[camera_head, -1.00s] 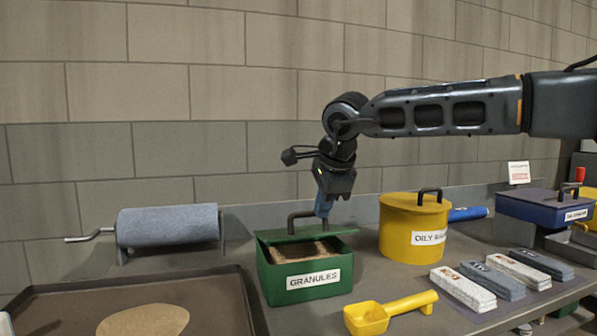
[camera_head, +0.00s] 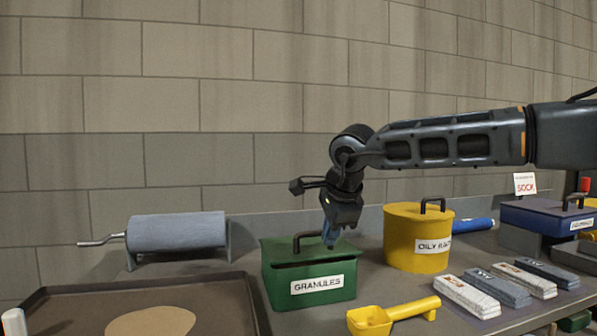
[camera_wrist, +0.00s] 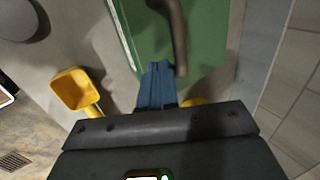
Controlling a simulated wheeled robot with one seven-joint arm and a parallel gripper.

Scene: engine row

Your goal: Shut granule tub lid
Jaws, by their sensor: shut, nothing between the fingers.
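The green granule tub (camera_head: 309,284) stands on the bench in the head view, with a white GRANULES label on its front. Its green lid (camera_head: 280,249) lies over the tub's top, and no granules show. Whether the lid is fully seated is hard to tell. A dark handle (camera_head: 311,236) stands up from the lid. My gripper (camera_head: 330,240) is shut and empty, its blue fingertips pointing down at the lid beside the handle's right end. In the wrist view the fingertips (camera_wrist: 157,75) are close to the green lid (camera_wrist: 205,40) and the handle (camera_wrist: 176,35).
A yellow lidded bin (camera_head: 417,240) stands close right of the tub. A yellow scoop (camera_head: 385,317) lies in front. A grey roll (camera_head: 177,231) and a dark tray (camera_head: 235,300) with a tan spill are at left. Several wrapped bars (camera_head: 505,288) lie at right.

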